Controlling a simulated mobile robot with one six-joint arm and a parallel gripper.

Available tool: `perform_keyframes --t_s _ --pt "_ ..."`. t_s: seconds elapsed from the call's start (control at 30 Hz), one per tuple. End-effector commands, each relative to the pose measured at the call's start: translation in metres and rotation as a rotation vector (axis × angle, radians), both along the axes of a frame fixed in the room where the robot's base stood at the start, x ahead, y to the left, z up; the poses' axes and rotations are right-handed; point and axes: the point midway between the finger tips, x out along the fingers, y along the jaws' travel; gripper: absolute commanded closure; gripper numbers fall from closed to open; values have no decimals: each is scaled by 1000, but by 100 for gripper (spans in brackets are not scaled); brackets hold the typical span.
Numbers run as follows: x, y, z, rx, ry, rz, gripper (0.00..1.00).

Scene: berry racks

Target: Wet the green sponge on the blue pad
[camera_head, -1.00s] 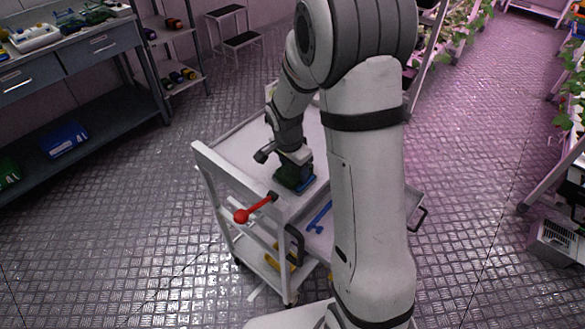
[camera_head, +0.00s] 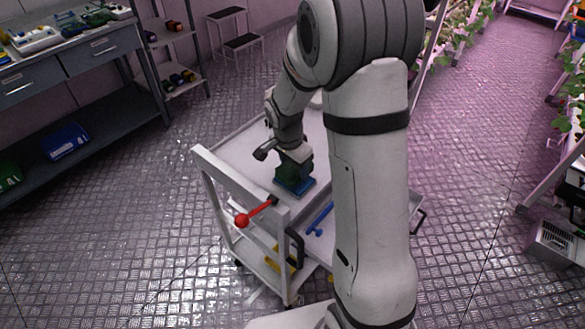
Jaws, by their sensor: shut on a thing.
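My gripper (camera_head: 292,158) points down over the top of the white cart (camera_head: 232,152). It is shut on the green sponge (camera_head: 291,174), a dark green block directly below it. The blue pad (camera_head: 304,188) shows under the sponge, with its edge visible at the front and right. The sponge is over the pad and appears close to it or touching; I cannot tell which. My fingertips are mostly hidden against the sponge.
A red-knobbed lever (camera_head: 243,220) sticks out from the cart's near side. A blue tool (camera_head: 320,218) lies at the cart's near right. A grey workbench (camera_head: 86,62) stands at the left. My arm hides the cart's right part.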

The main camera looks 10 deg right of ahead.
Motion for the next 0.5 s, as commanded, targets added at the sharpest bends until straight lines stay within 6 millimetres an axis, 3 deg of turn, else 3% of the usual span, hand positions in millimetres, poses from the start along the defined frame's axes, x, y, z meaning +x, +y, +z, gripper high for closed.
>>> perform_keyframes --t_s 0.5 --pt "0 0 44 0 -1 1 60"
